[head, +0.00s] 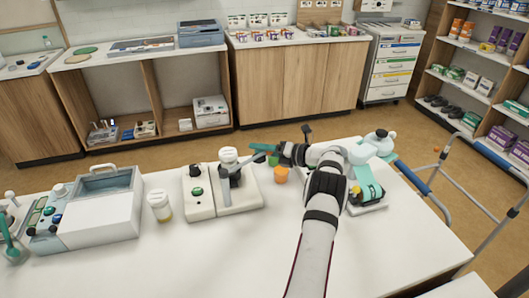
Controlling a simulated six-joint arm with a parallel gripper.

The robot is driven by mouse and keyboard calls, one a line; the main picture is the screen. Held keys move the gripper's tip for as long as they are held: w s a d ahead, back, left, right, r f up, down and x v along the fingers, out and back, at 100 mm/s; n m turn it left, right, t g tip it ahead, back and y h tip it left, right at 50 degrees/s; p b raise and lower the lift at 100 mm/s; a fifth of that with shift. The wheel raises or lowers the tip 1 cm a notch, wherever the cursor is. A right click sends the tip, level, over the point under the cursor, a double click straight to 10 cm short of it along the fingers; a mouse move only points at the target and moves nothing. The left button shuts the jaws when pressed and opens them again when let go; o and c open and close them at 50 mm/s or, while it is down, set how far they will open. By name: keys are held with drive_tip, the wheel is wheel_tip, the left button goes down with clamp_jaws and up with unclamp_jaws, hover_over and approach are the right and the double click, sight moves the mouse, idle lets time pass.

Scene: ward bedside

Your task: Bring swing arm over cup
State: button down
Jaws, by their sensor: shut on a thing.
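A white two-part device (222,196) stands on the near table, with a green knob on its left part. Its grey swing arm (237,172) runs from the device up and right toward my gripper (279,151). My gripper is shut at the arm's outer end, by teal and green parts; the exact contact is too small to see. A white-capped cup (228,156) shows at the back of the device, partly behind the arm. A small orange cup (281,174) stands just below my gripper, right of the device. I cannot tell which cup the task means.
A lidded jar (160,206) with amber contents stands left of the device, beside a white case (103,207). A teal-and-white apparatus (367,190) stands right of my forearm. The table front is clear. A walker frame (452,180) stands at right.

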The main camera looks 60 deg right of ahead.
drive_tip(key=c, duration=0.5)
unclamp_jaws()
